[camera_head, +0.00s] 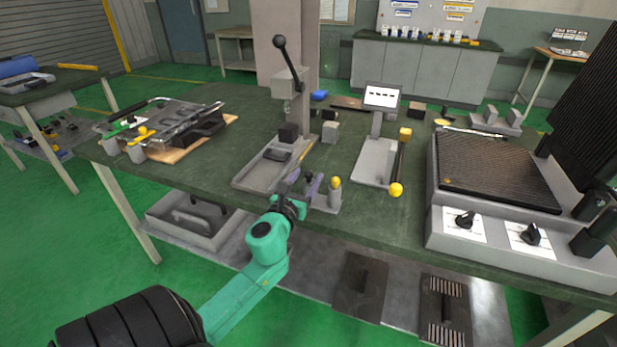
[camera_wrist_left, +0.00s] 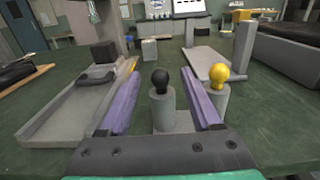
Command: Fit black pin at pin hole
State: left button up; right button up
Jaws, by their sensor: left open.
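The black pin (camera_wrist_left: 160,82), with a round black knob, stands upright in a grey holder (camera_wrist_left: 174,118). A yellow-knobbed pin (camera_wrist_left: 217,76) stands beside it on the right; it also shows in the head view (camera_head: 335,184). My left gripper (camera_head: 304,184) is at the front edge of the bench. In the wrist view its purple fingers (camera_wrist_left: 160,102) are open, one on each side of the black pin, with gaps showing between. In the head view the black pin is hard to make out behind the fingers. I cannot make out the pin hole. My right gripper is out of view.
A lever press (camera_head: 290,82) with a grey base tray (camera_head: 250,176) stands just left of the holder. A small display stand (camera_head: 376,158) with a yellow-knobbed bar is to the right. A ribbed grill (camera_head: 495,172) fills the right end. Clamped fixtures (camera_head: 175,125) lie left.

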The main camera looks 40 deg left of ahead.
pick_arm(q)
jog(key=shift+x, duration=1.05)
jog(key=shift+s+d, duration=0.1)
jog(key=shift+c, duration=0.6)
grip_shut()
